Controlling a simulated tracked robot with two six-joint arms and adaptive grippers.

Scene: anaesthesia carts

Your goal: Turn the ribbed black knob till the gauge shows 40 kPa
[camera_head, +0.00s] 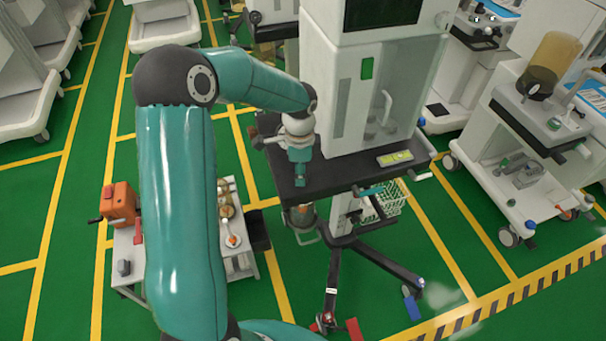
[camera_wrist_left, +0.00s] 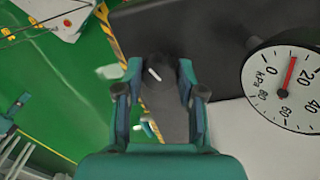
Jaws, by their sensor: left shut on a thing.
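The black knob (camera_wrist_left: 158,66) with a white pointer line sits between the fingertips of my left gripper (camera_wrist_left: 160,82) in the left wrist view. The fingers are shut on its sides. Its ribs are too small to make out. The round white gauge (camera_wrist_left: 272,100) is at the right of that view, marked kPa. Its red needle stands between 0 and 20, a little nearer 20. In the head view my left gripper (camera_head: 300,172) points down at the left part of the cart's dark top and hides the knob. My right gripper is not in view.
The dark cart top (camera_head: 350,165) carries a tall white cabinet (camera_head: 345,95) right behind my gripper. A small table (camera_head: 245,262) with an orange device (camera_head: 118,203) stands at lower left. Another cart (camera_head: 535,130) is at right.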

